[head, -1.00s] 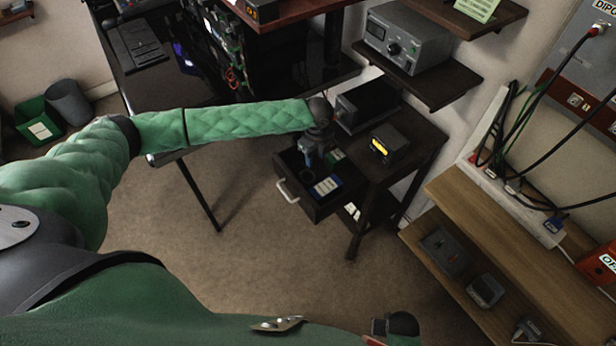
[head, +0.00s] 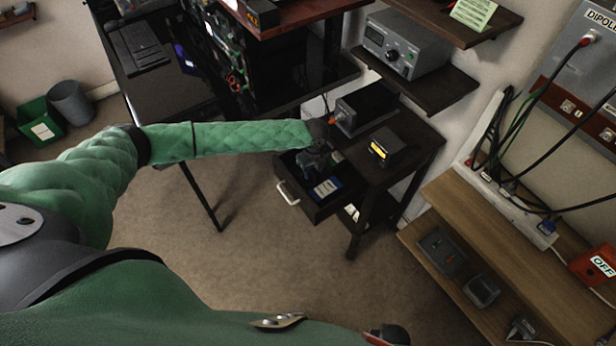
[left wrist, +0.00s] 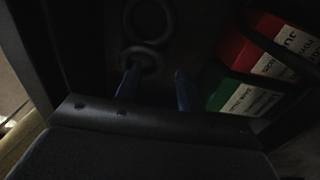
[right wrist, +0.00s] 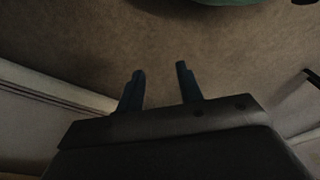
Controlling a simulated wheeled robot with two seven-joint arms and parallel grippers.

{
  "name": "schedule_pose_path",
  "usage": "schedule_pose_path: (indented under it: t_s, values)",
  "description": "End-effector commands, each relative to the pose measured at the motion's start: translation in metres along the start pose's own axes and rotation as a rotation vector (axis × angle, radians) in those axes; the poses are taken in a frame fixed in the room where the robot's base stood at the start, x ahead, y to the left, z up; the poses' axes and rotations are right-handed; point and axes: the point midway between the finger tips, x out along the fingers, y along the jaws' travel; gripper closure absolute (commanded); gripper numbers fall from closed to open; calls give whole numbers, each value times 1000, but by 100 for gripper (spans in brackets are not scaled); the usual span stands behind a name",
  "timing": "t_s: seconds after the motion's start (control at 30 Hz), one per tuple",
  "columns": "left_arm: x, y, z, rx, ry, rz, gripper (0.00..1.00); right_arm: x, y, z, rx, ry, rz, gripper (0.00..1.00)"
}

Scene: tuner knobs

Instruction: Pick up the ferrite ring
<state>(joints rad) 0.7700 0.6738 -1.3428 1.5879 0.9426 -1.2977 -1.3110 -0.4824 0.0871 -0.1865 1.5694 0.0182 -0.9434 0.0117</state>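Two dark grey rings lie in the open drawer (head: 318,206) and show in the left wrist view. One ring (left wrist: 168,22) is at the top. A second, smaller-looking ring (left wrist: 142,50) is just below it, partly behind one blue finger. I cannot tell which is the ferrite ring. My left gripper (left wrist: 157,84) is open, its fingers pointing down into the drawer with nothing between them. One fingertip overlaps the lower ring in the picture; contact cannot be told. In the head view this gripper (head: 312,164) is over the drawer. My right gripper (right wrist: 160,80) is open and empty above the carpet.
Red (left wrist: 285,45) and green (left wrist: 245,97) labelled boxes lie in the drawer beside the rings. Drawer walls close in around my left gripper. A small device with a yellow display (head: 386,148) stands on the cabinet top. A wooden shelf unit (head: 470,215) is at right.

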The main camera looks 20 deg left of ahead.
Motion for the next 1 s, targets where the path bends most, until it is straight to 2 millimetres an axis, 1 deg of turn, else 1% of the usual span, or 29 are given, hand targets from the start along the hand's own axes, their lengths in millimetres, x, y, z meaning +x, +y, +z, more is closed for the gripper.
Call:
schedule_pose_path:
  t_s: [0.1,0.2,0.43,0.47,0.5,0.63,0.67,1.0]
  values:
    - [10,0,0,0,1,1,61,8,2,3,-2,4,4,64]
    - [15,0,0,0,0,1,61,12,3,4,-3,8,5,64]
    - [16,0,0,0,0,1,61,13,3,4,-3,8,5,64]
    - [16,0,0,0,0,1,65,13,3,4,-3,8,5,64]
    - [16,0,0,0,0,1,73,13,3,4,-3,8,5,64]
    - [16,0,0,0,0,1,99,13,3,4,-3,8,5,64]
    - [16,0,0,0,0,1,100,13,3,4,-3,8,5,64]
    - [13,0,0,0,0,-1,100,15,4,3,-3,7,5,64]
